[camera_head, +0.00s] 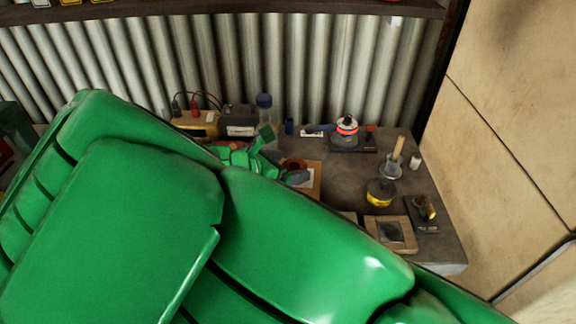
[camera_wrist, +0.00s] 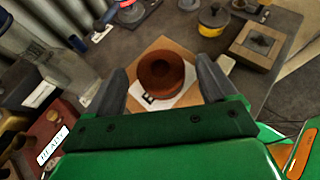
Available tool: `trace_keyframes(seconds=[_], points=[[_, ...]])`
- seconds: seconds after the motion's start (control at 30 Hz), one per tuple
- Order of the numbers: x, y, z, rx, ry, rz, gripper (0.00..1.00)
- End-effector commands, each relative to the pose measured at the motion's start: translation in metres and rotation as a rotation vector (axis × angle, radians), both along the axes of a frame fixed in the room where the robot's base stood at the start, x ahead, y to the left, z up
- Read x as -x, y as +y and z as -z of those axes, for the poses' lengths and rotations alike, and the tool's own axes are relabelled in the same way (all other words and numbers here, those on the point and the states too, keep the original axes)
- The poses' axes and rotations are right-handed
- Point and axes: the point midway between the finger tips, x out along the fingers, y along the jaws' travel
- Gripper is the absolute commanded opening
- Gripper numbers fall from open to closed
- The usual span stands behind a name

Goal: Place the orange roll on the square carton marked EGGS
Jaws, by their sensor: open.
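The orange roll (camera_wrist: 161,72), a reddish-brown ring with a dark hole, lies flat on a square tan carton (camera_wrist: 182,46) in the wrist view. The carton bears a white label with dark marks, partly covered by the roll; I cannot read it. In the head view the roll (camera_head: 294,164) and the carton (camera_head: 314,181) are partly hidden behind my arm. My gripper (camera_wrist: 162,69) is open, with one finger on each side of the roll and visible gaps between. It also shows in the head view (camera_head: 281,160).
A wooden-framed box with a dark top (camera_head: 391,234), a yellow pot (camera_head: 380,192) and a mortar with a pestle (camera_head: 392,165) stand to the right. A bottle (camera_head: 264,106) and a yellow meter (camera_head: 196,124) stand behind. Some bench top (camera_head: 345,177) is bare.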

Motion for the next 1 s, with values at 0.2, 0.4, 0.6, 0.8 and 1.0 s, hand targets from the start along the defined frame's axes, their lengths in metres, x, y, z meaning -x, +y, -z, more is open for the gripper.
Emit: trace_keyframes(seconds=[0.2, 0.4, 0.6, 0.8, 1.0], points=[[0.017, 0.021, -0.014, -0.006, 0.000, -0.006, 0.85], [0.031, 0.037, -0.025, -0.005, -0.001, -0.006, 0.85], [0.040, 0.043, -0.031, -0.001, 0.000, -0.001, 0.85], [0.041, 0.044, -0.032, 0.000, 0.001, 0.000, 0.85], [0.041, 0.044, -0.032, 0.000, 0.001, -0.001, 0.85]])
